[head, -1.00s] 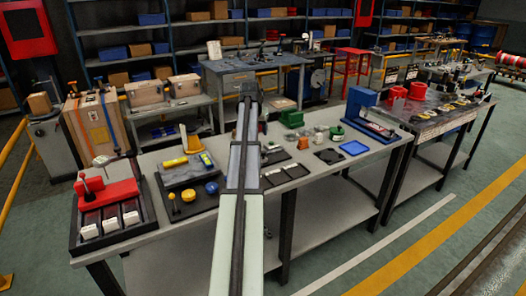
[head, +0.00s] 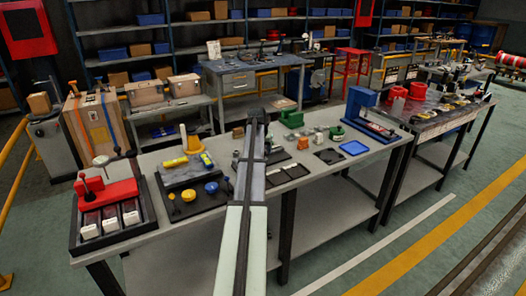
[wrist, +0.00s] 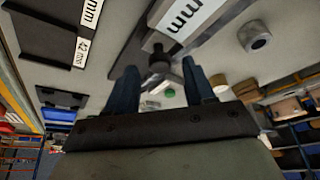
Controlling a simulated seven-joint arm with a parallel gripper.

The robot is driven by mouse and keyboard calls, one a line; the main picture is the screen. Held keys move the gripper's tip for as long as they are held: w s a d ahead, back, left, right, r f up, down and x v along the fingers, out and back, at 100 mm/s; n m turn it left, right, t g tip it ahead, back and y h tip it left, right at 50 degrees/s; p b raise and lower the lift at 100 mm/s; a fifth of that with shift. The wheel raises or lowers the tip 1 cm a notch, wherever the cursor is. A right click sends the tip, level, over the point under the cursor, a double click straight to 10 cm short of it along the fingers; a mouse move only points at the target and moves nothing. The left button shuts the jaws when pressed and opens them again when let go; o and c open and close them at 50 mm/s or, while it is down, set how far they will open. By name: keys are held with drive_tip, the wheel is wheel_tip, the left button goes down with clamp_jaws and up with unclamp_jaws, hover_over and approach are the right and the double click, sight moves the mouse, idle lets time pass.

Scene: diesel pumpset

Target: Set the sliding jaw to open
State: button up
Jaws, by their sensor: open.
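My gripper (wrist: 159,68) is open and empty in the wrist view, with its two dark blue fingers apart. A dark round knob (wrist: 159,53) with a small lever shows beyond the gap between the fingertips. Next to it is a pale grey block (wrist: 183,25) with a white "mm" label on a dark plate. I cannot tell for sure whether this is the sliding jaw, or how far it is open. In the head view my gripper (head: 257,116) is above the middle of the workbench, small and seen from behind. My arm hides part of the bench there.
A metal nut (wrist: 255,37) lies near my gripper.

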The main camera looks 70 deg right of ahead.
drive_tip(key=shift+x, duration=0.8)
clamp_jaws()
